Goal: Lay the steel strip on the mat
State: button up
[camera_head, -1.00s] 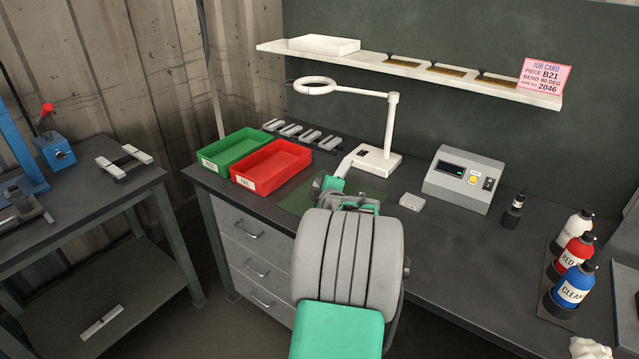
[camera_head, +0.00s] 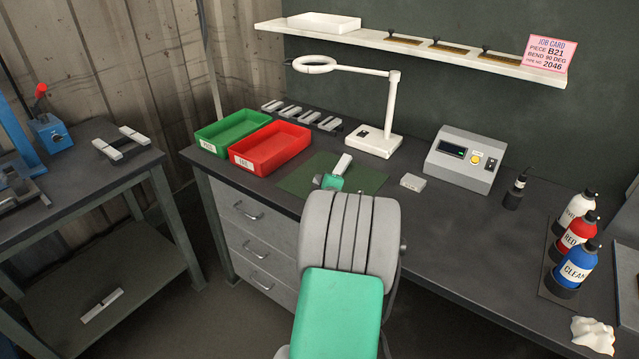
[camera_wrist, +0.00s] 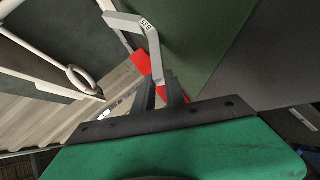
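The steel strip (camera_head: 343,164) is a grey, bent piece with a small label, clearest in the wrist view (camera_wrist: 151,42). My gripper (camera_wrist: 162,90) is shut on its lower end, and the bent end sticks out beyond the fingers. In the head view, my gripper (camera_head: 330,183) is over the green mat (camera_head: 372,181), mostly hidden behind my arm. The mat also shows in the wrist view (camera_wrist: 205,30). The strip appears above the mat; I cannot tell whether it touches it.
A green tray (camera_head: 206,146) and a red tray (camera_head: 250,166) stand left of the mat. The magnifier lamp base (camera_head: 374,142) is behind it. A small grey block (camera_head: 413,182) and the control box (camera_head: 464,160) are to the right. Several bottles (camera_head: 568,262) stand farther right.

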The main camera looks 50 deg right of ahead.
jog(key=o, duration=0.5)
jog(key=shift+r, duration=0.1)
jog(key=shift+a+f, duration=0.1)
jog(key=shift+f, duration=0.15)
jog(key=b+v, duration=0.1)
jog(key=v, duration=0.7)
jog(key=shift+r, duration=0.2)
